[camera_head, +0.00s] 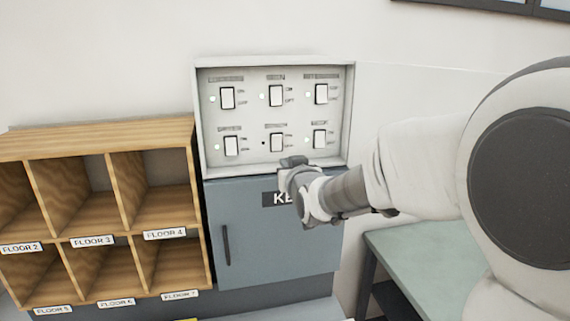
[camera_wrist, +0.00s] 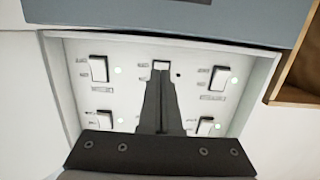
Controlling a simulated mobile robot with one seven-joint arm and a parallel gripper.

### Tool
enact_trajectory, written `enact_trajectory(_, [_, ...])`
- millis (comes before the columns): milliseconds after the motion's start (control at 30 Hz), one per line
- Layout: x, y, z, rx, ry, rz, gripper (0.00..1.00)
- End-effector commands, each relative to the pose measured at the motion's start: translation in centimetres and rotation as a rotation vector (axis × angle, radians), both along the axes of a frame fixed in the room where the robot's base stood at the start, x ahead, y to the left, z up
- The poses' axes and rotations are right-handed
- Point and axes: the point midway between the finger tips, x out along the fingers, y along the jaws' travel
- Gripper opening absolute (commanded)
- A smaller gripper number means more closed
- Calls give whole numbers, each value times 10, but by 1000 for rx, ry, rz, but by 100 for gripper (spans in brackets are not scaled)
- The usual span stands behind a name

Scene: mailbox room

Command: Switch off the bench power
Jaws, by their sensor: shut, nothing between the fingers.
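A white switch panel (camera_head: 342,120) on the wall holds two rows of three rocker switches. Their labels are too blurred to tell which is the bench power. The lower middle switch (camera_head: 277,142) has a dark indicator; the other indicators look lit. In the wrist view, which shows the panel upside down, the lower middle switch (camera_wrist: 161,65) sits at the fingertips, its dark indicator beside it. My gripper (camera_head: 292,163) is shut and empty in front of the panel's lower edge. The fingers (camera_wrist: 160,75) hide part of the panel; contact with the switch cannot be told.
A blue-grey key cabinet (camera_head: 255,240) with a dark handle hangs just below the panel. A wooden pigeonhole shelf (camera_head: 120,135) with floor labels stands close at left. A greenish table (camera_head: 430,255) is at lower right. The wall right of the panel is bare.

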Motion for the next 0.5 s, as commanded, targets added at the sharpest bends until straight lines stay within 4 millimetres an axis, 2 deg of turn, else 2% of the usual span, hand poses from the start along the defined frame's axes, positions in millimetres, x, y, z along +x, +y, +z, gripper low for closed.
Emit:
enact_trajectory(100, [-23, -5, -7, 0, -3, -2, 0])
enact_trajectory(300, [-55, -12, -13, 0, -2, -1, 0])
enact_trajectory(500, [-73, -15, -16, 0, -1, -1, 0])
